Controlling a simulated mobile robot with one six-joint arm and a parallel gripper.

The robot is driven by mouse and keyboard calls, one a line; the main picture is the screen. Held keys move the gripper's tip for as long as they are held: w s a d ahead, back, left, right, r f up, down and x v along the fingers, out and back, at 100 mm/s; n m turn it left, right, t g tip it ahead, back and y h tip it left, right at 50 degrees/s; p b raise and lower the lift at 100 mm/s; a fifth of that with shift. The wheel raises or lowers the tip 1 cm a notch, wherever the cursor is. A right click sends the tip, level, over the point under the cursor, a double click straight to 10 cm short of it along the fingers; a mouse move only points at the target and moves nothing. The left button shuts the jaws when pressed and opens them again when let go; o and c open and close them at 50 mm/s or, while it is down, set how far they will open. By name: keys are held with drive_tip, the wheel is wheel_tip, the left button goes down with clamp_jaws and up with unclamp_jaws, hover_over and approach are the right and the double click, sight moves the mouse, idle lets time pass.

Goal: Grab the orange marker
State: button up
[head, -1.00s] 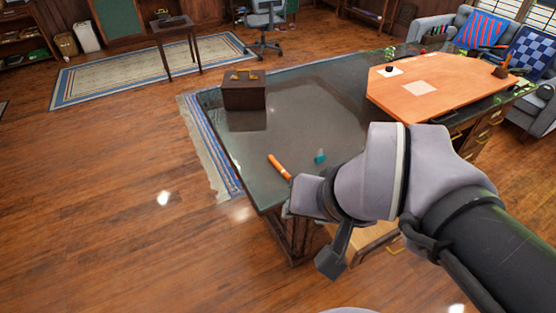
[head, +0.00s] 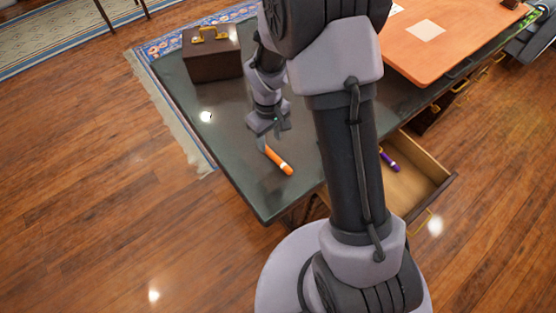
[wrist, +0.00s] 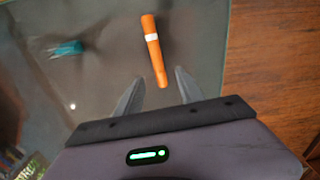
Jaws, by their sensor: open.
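The orange marker (head: 279,160) with a white band lies on the dark glossy desk top (head: 235,165) near its front left corner. In the wrist view the orange marker (wrist: 154,50) lies lengthwise just beyond my fingertips, its near end between their lines. My gripper (head: 268,138) is above the desk beside the marker's far end, pointing down. In the wrist view my gripper (wrist: 158,82) has its two fingers apart with nothing held between them.
A brown box with a gold handle (head: 213,55) stands at the back left of the desk. An open drawer (head: 420,190) holds a purple marker (head: 390,161). An orange board (head: 450,45) covers the right side.

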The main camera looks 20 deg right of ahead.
sight(268, 150)
drive_tip(key=shift+f, duration=0.95)
drive_tip(key=f+b, duration=0.1)
drive_tip(key=f, duration=0.1)
drive_tip(key=w+f+b, duration=0.1)
drive_tip(key=f+b, duration=0.1)
drive_tip(key=f, duration=0.1)
drive_tip(key=shift+w+a+f, duration=0.1)
drive_tip(key=shift+w+a, duration=0.05)
drive_tip(key=shift+r, duration=0.2)
clamp_jaws()
